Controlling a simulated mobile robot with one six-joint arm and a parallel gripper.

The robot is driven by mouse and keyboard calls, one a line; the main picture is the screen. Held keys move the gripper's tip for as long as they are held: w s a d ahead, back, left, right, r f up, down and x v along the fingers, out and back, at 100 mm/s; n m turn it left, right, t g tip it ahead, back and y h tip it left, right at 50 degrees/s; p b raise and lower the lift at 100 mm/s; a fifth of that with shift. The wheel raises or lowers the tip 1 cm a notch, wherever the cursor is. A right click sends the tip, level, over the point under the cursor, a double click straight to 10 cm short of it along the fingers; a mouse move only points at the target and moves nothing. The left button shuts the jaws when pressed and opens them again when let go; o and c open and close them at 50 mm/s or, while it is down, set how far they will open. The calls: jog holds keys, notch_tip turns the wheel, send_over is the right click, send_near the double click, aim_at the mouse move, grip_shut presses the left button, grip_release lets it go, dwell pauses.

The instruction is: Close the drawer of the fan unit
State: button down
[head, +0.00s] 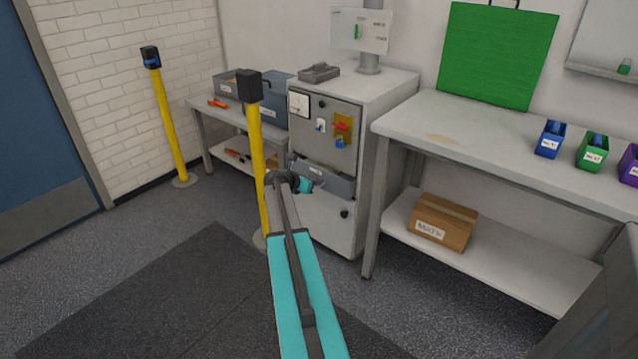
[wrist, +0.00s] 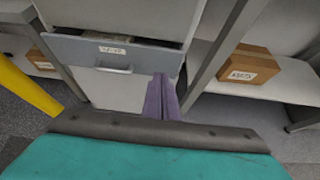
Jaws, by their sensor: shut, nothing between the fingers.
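The fan unit is a light grey cabinet (head: 375,95) standing against the wall. Its drawer (head: 335,183) sits in the middle of its front and sticks out partly open. In the wrist view the grey drawer front (wrist: 75,50) shows a white label and a bar handle (wrist: 114,69), with a dark gap above its top edge. My gripper (wrist: 160,78) has its purple fingers shut together and empty. They appear in front of the drawer's right part, right of the handle; contact cannot be told. In the head view my gripper (head: 318,178) is partly hidden behind my wrist.
A yellow post (head: 256,150) stands close left of my arm, another (head: 167,115) farther back. A workbench (head: 470,135) with a cardboard box (head: 445,222) on its lower shelf stands right of the cabinet. A low table (head: 200,105) stands left. Floor in front is open.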

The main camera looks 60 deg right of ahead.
jog(key=c, duration=2.5)
grip_release()
